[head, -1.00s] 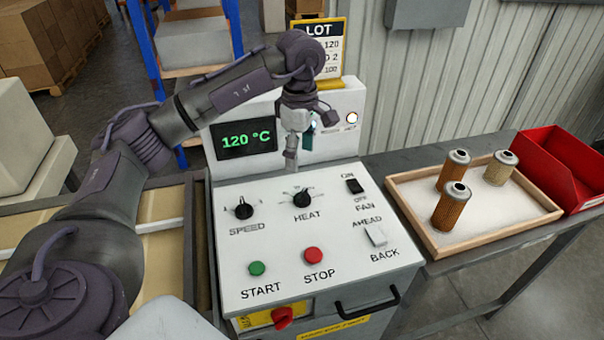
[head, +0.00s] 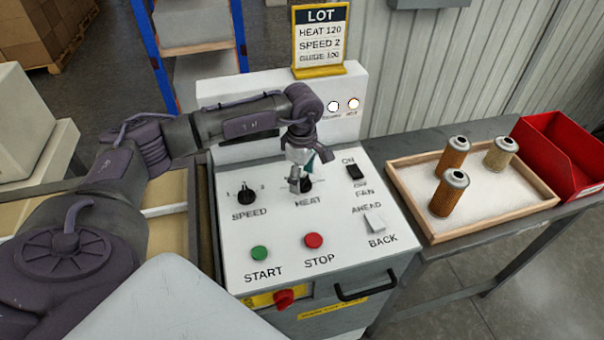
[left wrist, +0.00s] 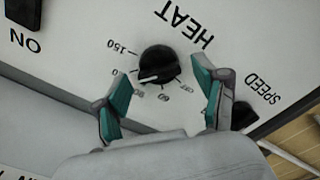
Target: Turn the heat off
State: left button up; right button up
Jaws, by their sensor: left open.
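The black HEAT knob (head: 307,184) sits on the white sloped panel (head: 285,222), partly hidden by my left gripper (head: 296,186) in the head view. In the left wrist view the HEAT knob (left wrist: 159,64) shows clearly, its white mark pointing left toward a label partly hidden by a finger. My left gripper (left wrist: 162,78) is open, its two teal-padded fingers on either side of the knob with visible gaps. I cannot tell exactly how far above the panel the fingertips are. My right gripper is not in view.
The SPEED knob (head: 246,192), FAN switch (head: 354,171), AHEAD/BACK switch (head: 374,222), green START (head: 260,253) and red STOP (head: 314,240) buttons surround it. A LOT card (head: 320,42) reads HEAT 120. A wooden tray (head: 432,232) with cartridges and a red bin (head: 553,150) stand right.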

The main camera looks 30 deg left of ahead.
pick_arm(q)
jog(key=shift+f, duration=0.3)
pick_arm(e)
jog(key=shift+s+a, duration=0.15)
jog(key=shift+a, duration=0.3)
pick_arm(q)
jog(key=c, duration=1.1)
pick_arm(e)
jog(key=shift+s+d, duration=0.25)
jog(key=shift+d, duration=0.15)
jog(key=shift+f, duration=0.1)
